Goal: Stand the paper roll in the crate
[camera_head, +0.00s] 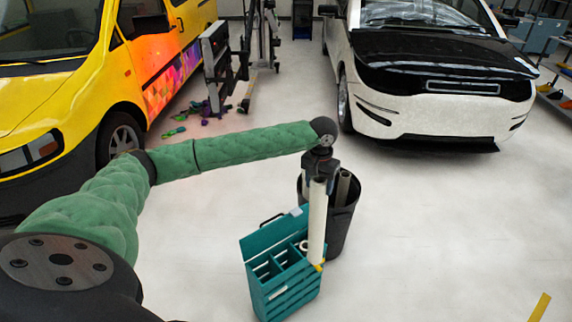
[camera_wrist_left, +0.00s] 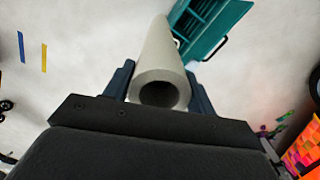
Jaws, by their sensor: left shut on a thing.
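The pale paper roll (camera_head: 317,225) hangs upright from my left gripper (camera_head: 319,178), which is shut on its upper part. In the left wrist view the roll (camera_wrist_left: 160,62) runs away from the camera, its hollow end near, between the two fingers of the gripper (camera_wrist_left: 160,84). The teal crate (camera_head: 291,297), with open compartments, stands on the floor. The roll's lower end overlaps the crate's right side in the head view; whether it is inside, above or beside it I cannot tell. The crate also shows in the left wrist view (camera_wrist_left: 208,25). My right gripper is not in view.
A black bin (camera_head: 342,226) stands close behind and right of the crate, with another pale roll (camera_head: 343,187) in it. A yellow van (camera_head: 80,75) and a white car (camera_head: 430,90) stand behind. Floor to the right is clear except for a yellow strip (camera_head: 540,307).

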